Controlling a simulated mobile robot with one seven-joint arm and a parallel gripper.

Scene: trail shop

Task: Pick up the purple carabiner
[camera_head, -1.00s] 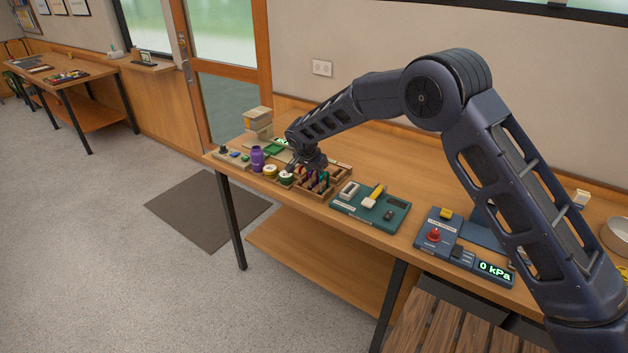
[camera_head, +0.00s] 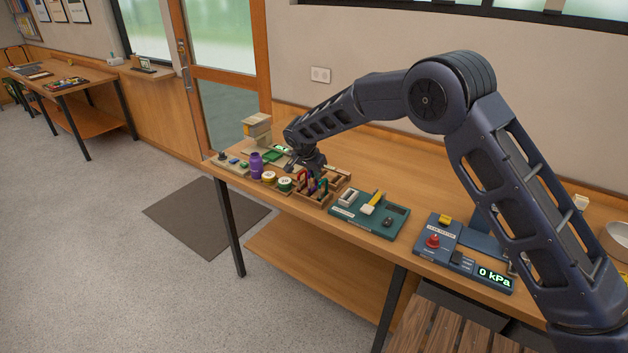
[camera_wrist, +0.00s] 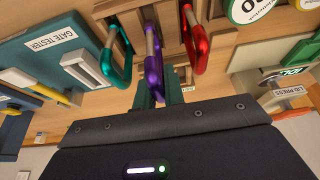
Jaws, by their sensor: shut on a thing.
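The purple carabiner (camera_wrist: 153,68) is in the middle of the wrist view, upright between my two dark green fingertips. My gripper (camera_wrist: 159,90) is shut on its near end. A teal carabiner (camera_wrist: 116,62) is at its left and a red carabiner (camera_wrist: 197,42) at its right, both apart from the fingers. The wooden rack (camera_head: 334,196) holds the carabiners on the bench. In the head view my gripper (camera_head: 311,169) is low over this rack, and the purple carabiner is hard to make out there.
A teal gate tester board (camera_head: 384,226) stands right of the rack; a blue panel reading 0 kPa (camera_head: 450,251) is farther right. The bench behind the rack is clear.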

